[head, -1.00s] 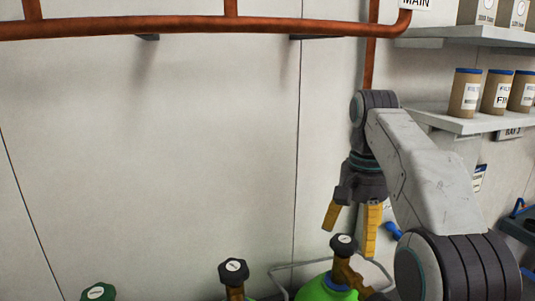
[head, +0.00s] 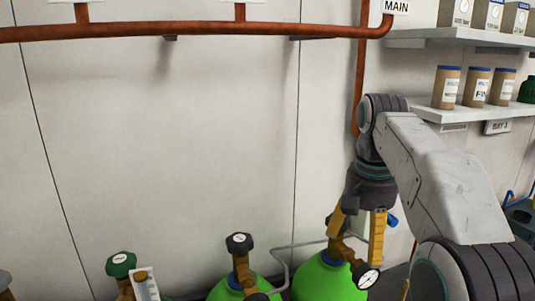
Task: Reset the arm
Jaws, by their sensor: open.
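My gripper (head: 357,237) hangs from my arm at the right of the head view, pointing down. Its two yellow fingers are spread apart, with nothing held between them. It is in front of the valve of a green gas cylinder (head: 318,284). The cylinder's brass valve shows between and behind the fingers; whether they touch it I cannot tell.
Another green cylinder with a black-knobbed valve (head: 239,244) stands left, then a green-knobbed valve (head: 121,264) with a tag. A copper pipe (head: 200,31) runs along the wall. Shelves (head: 470,110) with labelled canisters (head: 476,86) are at right. The wall's middle is clear.

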